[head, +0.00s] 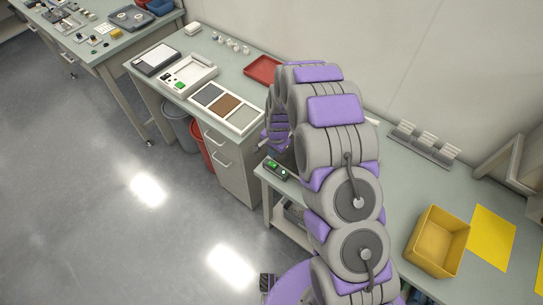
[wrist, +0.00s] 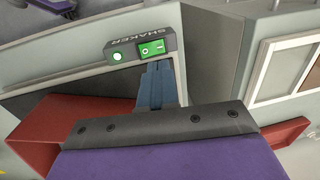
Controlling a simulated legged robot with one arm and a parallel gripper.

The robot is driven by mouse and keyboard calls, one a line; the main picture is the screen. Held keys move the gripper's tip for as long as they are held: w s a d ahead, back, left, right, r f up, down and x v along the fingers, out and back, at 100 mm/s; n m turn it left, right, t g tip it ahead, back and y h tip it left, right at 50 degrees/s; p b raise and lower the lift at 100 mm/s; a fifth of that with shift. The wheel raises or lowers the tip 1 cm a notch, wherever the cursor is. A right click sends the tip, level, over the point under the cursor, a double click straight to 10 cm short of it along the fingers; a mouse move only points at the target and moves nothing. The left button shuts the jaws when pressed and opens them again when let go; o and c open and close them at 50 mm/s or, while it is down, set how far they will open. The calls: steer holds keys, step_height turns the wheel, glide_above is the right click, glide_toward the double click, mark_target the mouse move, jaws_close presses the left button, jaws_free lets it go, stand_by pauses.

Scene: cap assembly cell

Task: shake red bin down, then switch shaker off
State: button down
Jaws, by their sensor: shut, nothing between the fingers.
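The shaker's control box (wrist: 141,48) is dark grey with the word SHAKER on it. It carries a green rocker switch (wrist: 151,49) and a round green lamp (wrist: 117,56) that looks lit. In the head view the box (head: 276,168) sits at the near left corner of the right-hand bench. My gripper (wrist: 158,68) is shut and empty, its blue fingertips close to the box's edge below the switch; contact cannot be told. In the head view my arm hides that area.
A yellow bin (head: 437,243) stands on the right-hand bench beside yellow sheets (head: 493,237). The left bench holds a three-part tray (head: 226,107) and a shallow red tray (head: 263,70). Grey and red bins (head: 201,142) stand beneath it. The floor at left is clear.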

steer(key=shift+a+r, duration=0.85)
steer(key=shift+r, duration=3.5)
steer(key=s+d+r+n, duration=0.2)
steer(key=s+d+r, duration=0.35)
steer(key=r, duration=0.35)
steer(key=s+d+r+n+g, duration=0.1)
steer(key=s+d+r+n, duration=0.1)
steer(key=s, duration=0.9)
steer(key=s+d+r+n+b, duration=0.1)
steer(key=s+d+r, duration=0.3)
steer(key=s, duration=0.7)
steer(key=s+d+r+n+g+h+b, duration=0.1)
steer(key=s+d+r, duration=0.3)
steer(key=s, duration=0.8)
steer(key=shift+r+n+g, duration=0.3)
steer(key=shift+r+n, duration=0.5)
steer(key=shift+r, duration=0.1)
